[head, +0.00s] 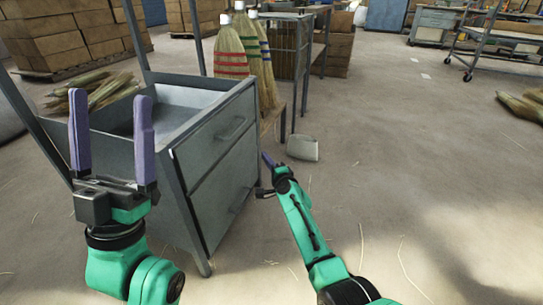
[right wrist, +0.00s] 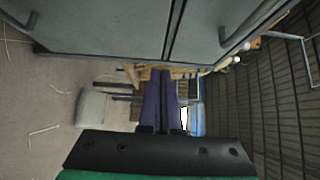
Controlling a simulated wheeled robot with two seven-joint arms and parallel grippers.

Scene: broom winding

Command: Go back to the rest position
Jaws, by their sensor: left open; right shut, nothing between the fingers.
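My left gripper (head: 112,140) is raised in front of the grey metal cabinet, its two purple fingers upright and wide apart with nothing between them. My right gripper (head: 267,160) is low, to the right of the cabinet's drawer front, at the end of the green arm. In the right wrist view its purple fingers (right wrist: 160,100) lie together with nothing between them. The grey cabinet (head: 215,160) has drawers with handles and an open tray top. In the right wrist view the drawer fronts (right wrist: 110,25) fill the top of the picture.
Several brooms (head: 240,55) with coloured bands stand behind the cabinet by a bench. A pale grey block-like object (head: 303,148) sits on the floor beyond my right gripper. Bundles of straw (head: 95,90) lie at the left. The floor (head: 430,170) at the right is mostly clear.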

